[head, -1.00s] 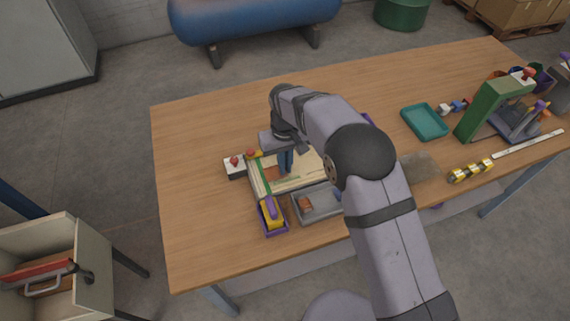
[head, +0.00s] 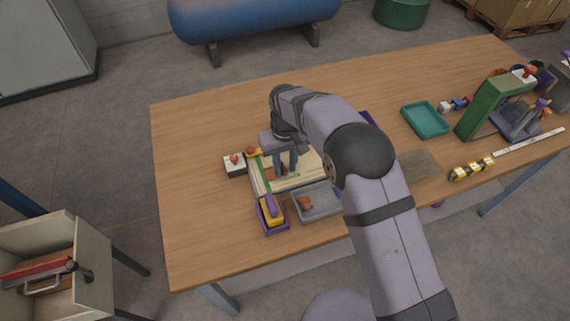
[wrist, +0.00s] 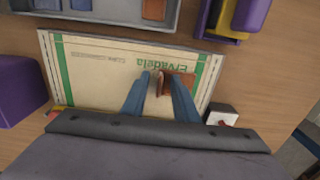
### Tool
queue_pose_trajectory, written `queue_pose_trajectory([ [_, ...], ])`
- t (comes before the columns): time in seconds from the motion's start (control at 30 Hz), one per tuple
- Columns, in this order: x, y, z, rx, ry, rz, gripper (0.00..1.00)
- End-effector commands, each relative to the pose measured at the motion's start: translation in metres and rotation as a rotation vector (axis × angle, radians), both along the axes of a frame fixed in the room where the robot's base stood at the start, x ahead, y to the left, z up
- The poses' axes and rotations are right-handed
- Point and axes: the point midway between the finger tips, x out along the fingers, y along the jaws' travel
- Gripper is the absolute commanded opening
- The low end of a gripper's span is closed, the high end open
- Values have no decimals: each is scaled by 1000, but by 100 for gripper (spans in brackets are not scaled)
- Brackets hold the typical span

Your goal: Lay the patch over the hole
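The sack (wrist: 105,75) lies flat on the table, pale with green stripes and printed lettering; in the head view its pale face (head: 306,165) is partly behind my arm. A small reddish-brown patch (wrist: 187,82) lies on or just over the sack, at the end of the lettering. It also shows in the head view (head: 269,171). My gripper (wrist: 161,80) is over the sack, its two blue fingers apart, with part of the patch between and behind the fingertips. I see no hole; whether the patch covers it I cannot tell.
A grey tray (head: 318,213) with a brown piece (wrist: 154,9) in it stands along the sack's near edge. A purple holder with a yellow tool (head: 272,214) is beside it. A white box with a red button (head: 235,165) stands left of the sack. The table's far left is clear.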

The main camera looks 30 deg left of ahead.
Motion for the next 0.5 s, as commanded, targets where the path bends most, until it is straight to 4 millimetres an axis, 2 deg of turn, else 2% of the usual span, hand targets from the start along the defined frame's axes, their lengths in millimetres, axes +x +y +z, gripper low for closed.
queue_pose_trajectory([
  [0.27,0,0,2,1,-1,0,27],
  [0.5,1,1,23,3,-3,0,27],
])
